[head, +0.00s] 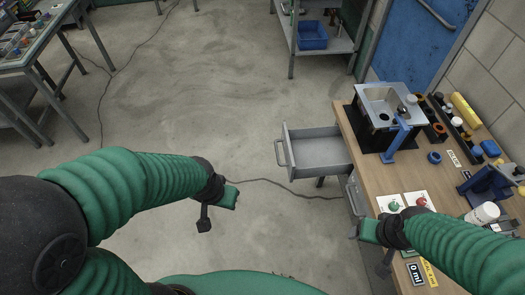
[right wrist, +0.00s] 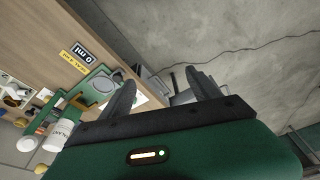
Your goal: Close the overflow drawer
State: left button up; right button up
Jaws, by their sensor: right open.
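The grey overflow drawer (head: 318,146) is pulled out from the left side of the workbench (head: 372,178). It looks empty, and its bar handle (head: 281,153) is on its left front. My right gripper (head: 360,231) is at the bench's left edge, below and right of the drawer in the head view, apart from it. In the right wrist view its two dark fingers (right wrist: 158,84) are spread with nothing between them. Grey metal, perhaps part of the drawer, shows beyond them. My left gripper (head: 224,208) is over the floor, left of the drawer and apart from it; its jaw opening is unclear.
A metal sink unit (head: 392,108) with a blue lever (head: 396,142) stands on the bench. Cards (head: 407,204), a white container (head: 482,213) and a blue device (head: 482,186) lie nearer. The floor (head: 190,80) left of the drawer is clear except for cables.

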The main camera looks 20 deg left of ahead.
aim_at(323, 151)
jog(key=u, duration=0.2)
jog(key=i+l, duration=0.15)
jog(key=i, duration=0.2)
jog(key=i+l, duration=0.2)
jog(key=i, duration=0.15)
jog(key=i+l, duration=0.15)
jog(key=i, duration=0.2)
